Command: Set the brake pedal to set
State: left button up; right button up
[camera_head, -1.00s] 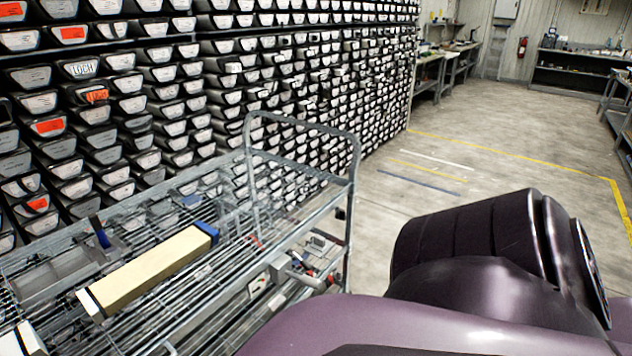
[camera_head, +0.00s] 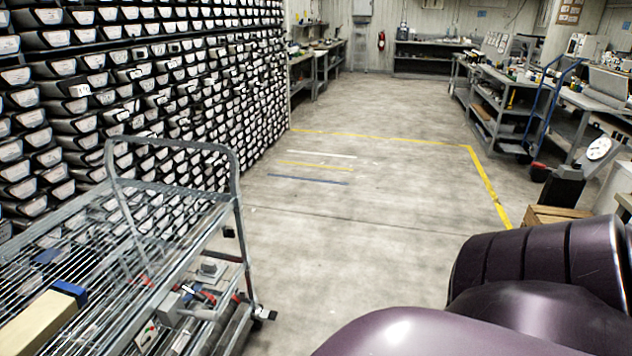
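A grey metal cart (camera_head: 232,190) with wire shelves stands at the left, its upright hoop handle facing the open floor. At the foot of its near right corner a small dark part with a light round spot (camera_head: 265,314) shows, perhaps a caster. I cannot make out a brake pedal clearly, nor its setting. Neither of my grippers is in view; only purple parts of my own arm fill the lower right.
A long pale block with a blue end (camera_head: 40,322) lies on the cart's top shelf. Racks of labelled core boxes (camera_head: 150,90) line the left wall. The floor (camera_head: 340,220) right of the cart is clear. Workbenches (camera_head: 500,105) and a wooden crate (camera_head: 553,214) stand at right.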

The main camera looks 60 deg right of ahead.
aim_at(271, 315)
jog(key=z, duration=1.35)
jog(key=i+l+u, duration=0.1)
jog(key=u, duration=0.3)
jog(key=l+u, duration=0.15)
jog(key=u, duration=0.2)
jog(key=i+l+u, duration=0.1)
jog(key=u, duration=0.3)
jog(key=i+l+u, duration=0.1)
jog(key=l+u, duration=0.35)
jog(key=l, duration=0.45)
jog(key=l+u, duration=0.15)
jog(key=l, duration=1.55)
